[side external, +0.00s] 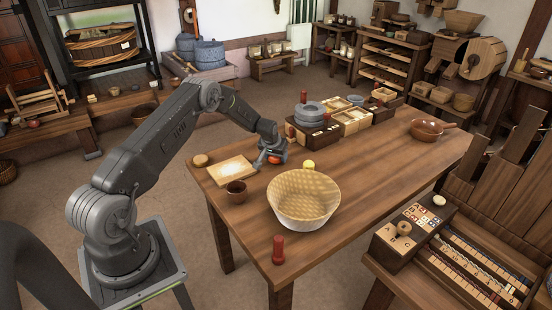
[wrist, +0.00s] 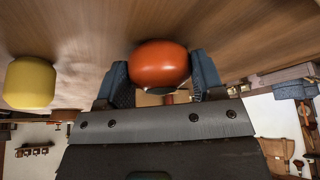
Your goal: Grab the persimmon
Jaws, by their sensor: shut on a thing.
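The persimmon is a round orange-red fruit; in the wrist view the persimmon (wrist: 160,64) sits between the two fingers of my gripper (wrist: 162,80). In the side view my gripper (side external: 272,156) points down near the far left part of the table, and only a small part of the persimmon (side external: 277,159) shows below it. My gripper is shut on the persimmon. The side view does not make clear whether the fruit touches the table top (side external: 365,190).
A yellow object (side external: 309,165) stands close by on the right; it also shows in the wrist view (wrist: 30,82). A large woven basket (side external: 303,200), a dark cup (side external: 236,192), a pale board (side external: 232,171) and a red peg-like object (side external: 278,249) are around. The table's right half is mostly clear.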

